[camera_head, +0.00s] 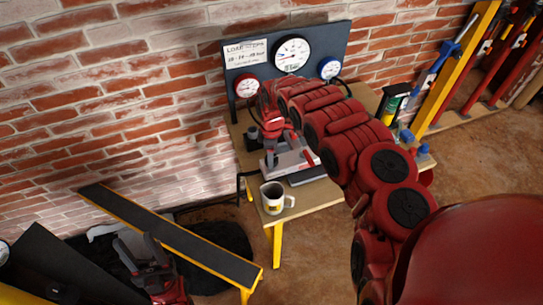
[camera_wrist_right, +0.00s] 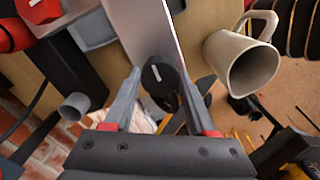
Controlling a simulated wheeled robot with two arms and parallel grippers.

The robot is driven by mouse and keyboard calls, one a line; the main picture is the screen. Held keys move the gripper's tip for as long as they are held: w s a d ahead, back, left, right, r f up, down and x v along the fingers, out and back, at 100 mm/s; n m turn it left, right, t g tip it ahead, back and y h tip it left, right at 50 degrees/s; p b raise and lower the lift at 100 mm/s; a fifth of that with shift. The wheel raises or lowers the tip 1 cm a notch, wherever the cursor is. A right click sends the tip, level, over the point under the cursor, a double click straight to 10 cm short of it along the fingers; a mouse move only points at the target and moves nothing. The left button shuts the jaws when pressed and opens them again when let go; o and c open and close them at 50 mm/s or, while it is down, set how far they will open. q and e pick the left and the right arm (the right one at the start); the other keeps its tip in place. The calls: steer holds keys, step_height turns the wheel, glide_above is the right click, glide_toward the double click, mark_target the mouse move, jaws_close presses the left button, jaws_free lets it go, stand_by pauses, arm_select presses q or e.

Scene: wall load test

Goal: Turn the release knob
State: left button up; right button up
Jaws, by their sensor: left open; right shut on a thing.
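The release knob is a round black knob with a white mark (camera_wrist_right: 157,76), seen in the right wrist view on a pale metal plate (camera_wrist_right: 140,22). My right gripper (camera_wrist_right: 158,72) has one finger on each side of the knob and is shut on it. In the head view my right arm reaches over the wooden table, and my right gripper (camera_head: 274,150) is low above the metal fixture (camera_head: 292,161); the knob cannot be made out there. My left gripper (camera_head: 140,255) is at the lower left, open and empty, away from the table.
A white mug (camera_head: 273,203) stands on the table's front corner, close to the fixture. A gauge panel (camera_head: 255,62) with several dials stands at the back against the brick wall. A black-topped, yellow-edged beam (camera_head: 180,235) lies near my left arm. A spray bottle (camera_head: 393,102) stands at the right.

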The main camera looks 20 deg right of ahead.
steer(key=o, duration=1.4)
steer(key=shift+c, duration=0.2)
steer(key=shift+r, duration=0.1)
step_height(320, 180, up, 6)
steer(key=shift+w+d+f+b, duration=0.1)
steer(key=shift+f+b, duration=0.1)
steer(key=shift+b, duration=0.55)
step_height(320, 180, up, 12)
steer(key=p, duration=0.2)
steer(key=shift+f, duration=0.2)
